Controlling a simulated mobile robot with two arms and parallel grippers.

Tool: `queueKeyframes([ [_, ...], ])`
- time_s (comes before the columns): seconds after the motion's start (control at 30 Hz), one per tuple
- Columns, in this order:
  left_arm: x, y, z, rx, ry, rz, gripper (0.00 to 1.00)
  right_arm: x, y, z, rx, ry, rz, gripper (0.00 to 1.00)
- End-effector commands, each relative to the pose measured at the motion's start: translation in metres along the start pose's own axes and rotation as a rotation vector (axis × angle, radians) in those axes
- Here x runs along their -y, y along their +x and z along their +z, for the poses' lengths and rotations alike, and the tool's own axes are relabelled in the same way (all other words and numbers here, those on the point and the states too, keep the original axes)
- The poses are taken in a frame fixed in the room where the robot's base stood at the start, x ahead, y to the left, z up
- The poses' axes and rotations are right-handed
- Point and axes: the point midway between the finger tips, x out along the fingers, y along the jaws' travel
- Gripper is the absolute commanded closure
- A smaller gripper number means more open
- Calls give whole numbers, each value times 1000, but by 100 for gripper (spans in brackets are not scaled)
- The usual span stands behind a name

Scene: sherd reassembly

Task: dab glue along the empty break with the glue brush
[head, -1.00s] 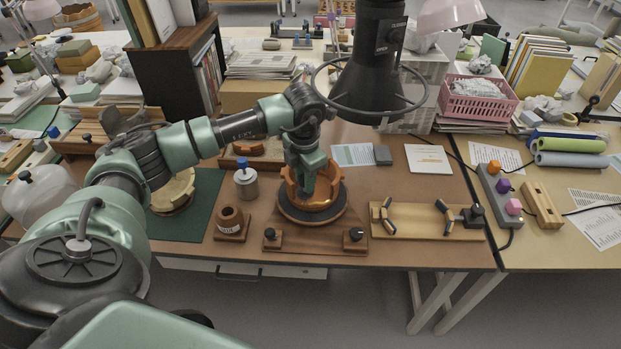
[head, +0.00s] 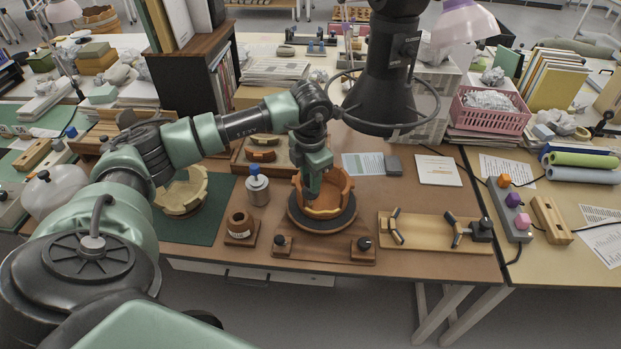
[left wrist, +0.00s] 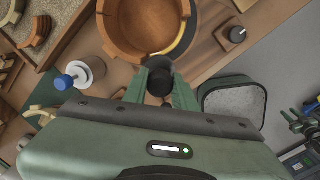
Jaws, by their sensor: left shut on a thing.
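An orange-brown clay vessel with a jagged upper edge (head: 340,187) stands on a dark round turntable (head: 345,221). Its front side is low, with a pale yellow-orange band along that edge. My left gripper (head: 313,190) points down at this low edge. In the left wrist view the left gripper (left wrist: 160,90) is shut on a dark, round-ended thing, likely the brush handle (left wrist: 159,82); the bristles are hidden. The vessel (left wrist: 135,30) lies just beyond the fingers, with a yellow band along its right edge. The glue pot (head: 241,226) stands left of the turntable. My right gripper is out of view.
A blue-capped bottle (head: 257,186) stands behind the glue pot. A pale vessel (head: 182,192) sits on a green mat at left. A wooden stand with dark clamps (head: 430,230) lies right of the turntable. A black ring-rimmed device (head: 385,95) hangs behind the vessel.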

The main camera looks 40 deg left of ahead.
Motion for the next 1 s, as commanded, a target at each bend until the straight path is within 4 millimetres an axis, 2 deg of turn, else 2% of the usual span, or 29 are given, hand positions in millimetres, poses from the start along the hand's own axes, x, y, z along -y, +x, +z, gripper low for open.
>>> queueKeyframes([
  [1.0,4,-49,-3,0,-1,1,96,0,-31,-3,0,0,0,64],
])
